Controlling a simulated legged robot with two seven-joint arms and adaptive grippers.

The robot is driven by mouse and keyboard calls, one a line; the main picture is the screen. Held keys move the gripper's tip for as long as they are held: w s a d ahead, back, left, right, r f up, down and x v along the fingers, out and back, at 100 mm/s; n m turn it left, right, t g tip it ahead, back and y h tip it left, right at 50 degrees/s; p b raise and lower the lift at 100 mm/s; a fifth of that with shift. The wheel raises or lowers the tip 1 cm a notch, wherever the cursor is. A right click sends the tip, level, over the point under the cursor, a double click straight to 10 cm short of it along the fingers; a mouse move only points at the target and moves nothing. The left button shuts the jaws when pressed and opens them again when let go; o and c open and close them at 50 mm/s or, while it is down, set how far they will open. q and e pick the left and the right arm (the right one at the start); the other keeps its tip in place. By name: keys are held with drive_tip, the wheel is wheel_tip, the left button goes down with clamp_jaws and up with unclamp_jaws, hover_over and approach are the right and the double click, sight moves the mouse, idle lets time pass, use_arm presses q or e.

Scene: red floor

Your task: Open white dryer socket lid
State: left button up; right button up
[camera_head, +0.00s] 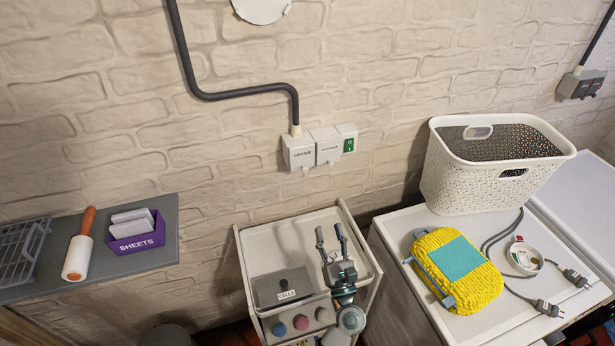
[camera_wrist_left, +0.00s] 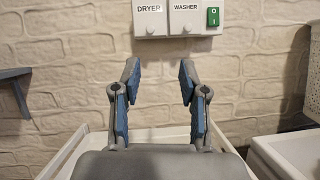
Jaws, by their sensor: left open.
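The white dryer socket lid (camera_head: 300,153), labelled DRYER, is closed on the brick wall, left of the white washer socket lid (camera_head: 327,146). In the left wrist view the dryer lid (camera_wrist_left: 150,17) is at the top, above and beyond my fingers. My left gripper (camera_head: 331,235) is open and empty, fingers pointing up, over the white cart below the sockets. In the left wrist view the left gripper (camera_wrist_left: 159,85) shows two blue-padded fingers spread apart, not touching the lid. My right gripper is not in view.
A green switch (camera_head: 348,145) is right of the sockets. The white cart (camera_head: 258,241) holds a grey box labelled COLLS (camera_head: 281,289). A grey shelf (camera_head: 168,225) is at left.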

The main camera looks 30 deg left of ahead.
use_arm(q)
drive_tip(key=n+g, duration=0.1)
drive_tip(key=n, duration=0.1)
drive_tip(key=y+p, duration=0.1)
drive_tip(key=p, duration=0.3)
approach(305, 171)
drive_tip(key=x, duration=0.8)
drive_tip(key=shift+w+g, duration=0.2)
drive_tip(key=shift+g, duration=0.2)
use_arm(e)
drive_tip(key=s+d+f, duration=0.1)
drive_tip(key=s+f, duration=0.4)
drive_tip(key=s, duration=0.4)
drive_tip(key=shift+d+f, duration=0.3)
use_arm(q)
drive_tip(key=shift+a, duration=0.15)
drive_tip(key=shift+c, duration=0.3)
clamp_jaws()
